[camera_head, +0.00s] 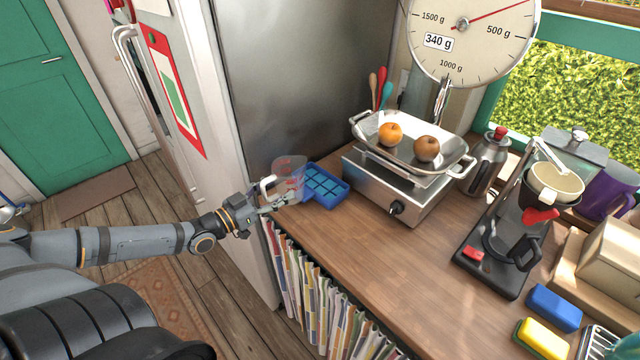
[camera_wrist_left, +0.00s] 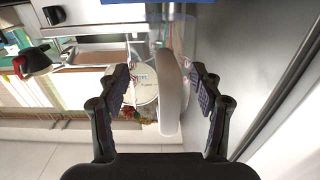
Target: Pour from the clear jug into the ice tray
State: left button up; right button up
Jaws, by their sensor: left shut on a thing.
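The clear jug (camera_head: 290,182) has reddish markings and a pale handle, and it is at the counter's left end in the head view. My left gripper (camera_head: 274,199) is shut on the jug at its handle side. In the left wrist view the pale handle (camera_wrist_left: 171,95) stands between the fingers of my left gripper (camera_wrist_left: 163,88). The blue ice tray (camera_head: 328,190) lies on the counter just right of the jug, which overlaps its left part in the picture. I cannot tell the jug's exact tilt or what is in it. My right gripper is not in view.
A scale (camera_head: 385,196) with two round fruits in its pan stands right of the tray. The tall grey fridge side (camera_head: 300,80) rises behind the jug. A coffee maker (camera_head: 500,240) is farther right. The wooden counter (camera_head: 385,265) is clear in front of the scale.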

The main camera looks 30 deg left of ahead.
aim_at(275, 180)
pick_arm(q)
notch_tip(275, 180, up, 3)
jog(key=p, duration=0.3)
jog(key=shift+r+p, duration=0.2)
jog(key=shift+p, duration=0.15)
grip_shut()
jog(key=shift+f, duration=0.15)
